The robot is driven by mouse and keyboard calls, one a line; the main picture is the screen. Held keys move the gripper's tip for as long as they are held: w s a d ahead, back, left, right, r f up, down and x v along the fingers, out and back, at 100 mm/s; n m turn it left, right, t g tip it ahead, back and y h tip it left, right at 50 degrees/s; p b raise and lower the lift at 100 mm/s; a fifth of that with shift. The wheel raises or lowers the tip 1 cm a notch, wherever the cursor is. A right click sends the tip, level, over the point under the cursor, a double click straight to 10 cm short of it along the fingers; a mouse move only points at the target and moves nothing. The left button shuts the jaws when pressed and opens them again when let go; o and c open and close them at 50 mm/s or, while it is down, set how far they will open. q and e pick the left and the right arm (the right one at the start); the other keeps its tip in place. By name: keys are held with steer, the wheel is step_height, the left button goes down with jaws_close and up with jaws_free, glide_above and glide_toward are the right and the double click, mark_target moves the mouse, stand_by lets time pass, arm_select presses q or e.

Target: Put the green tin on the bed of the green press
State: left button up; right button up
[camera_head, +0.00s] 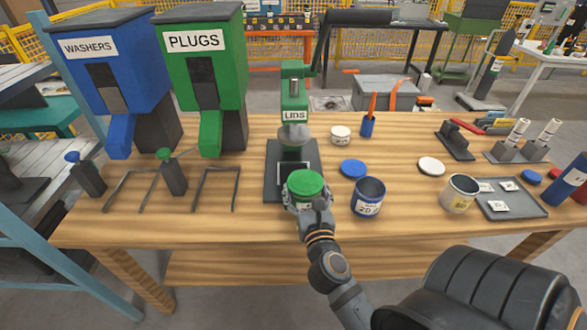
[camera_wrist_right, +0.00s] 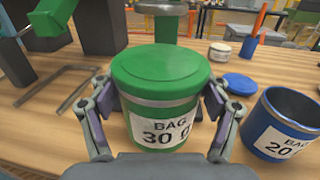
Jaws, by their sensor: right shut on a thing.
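The green tin (camera_head: 305,184) has its green lid on and a white label; in the right wrist view the tin (camera_wrist_right: 160,90) reads "BAG 30". My right gripper (camera_head: 308,203) is shut on the tin's sides, with one finger on each side of it in the wrist view (camera_wrist_right: 162,105). The tin is upright, at the near right of the green press (camera_head: 293,100), which is labelled LIDS. The press bed (camera_head: 272,188) is a dark plate, partly hidden by the tin. I cannot tell whether the tin touches anything below. My left gripper is not in view.
An open blue tin (camera_head: 368,197) stands just right of the held tin, with a blue lid (camera_head: 353,168) behind it. A white tin (camera_head: 460,194) and a grey tray (camera_head: 512,200) are farther right. Blue and green dispensers (camera_head: 203,80) stand at the left. Bare wood lies at the front.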

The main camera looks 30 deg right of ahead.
steer(key=shift+f+p+x, duration=0.1)
steer(key=shift+f+x, duration=0.5)
steer(key=shift+x, duration=2.2)
steer(key=shift+f+p+x, duration=0.15)
steer(key=shift+f+x, duration=0.4)
steer(key=shift+x, duration=2.3)
steer(key=shift+f+p+x, duration=0.1)
steer(key=shift+f+x, duration=0.5)
steer(key=shift+x, duration=2.2)
steer(key=shift+f, duration=0.2)
steer(key=o, duration=1.3)
steer(key=shift+r, duration=0.1)
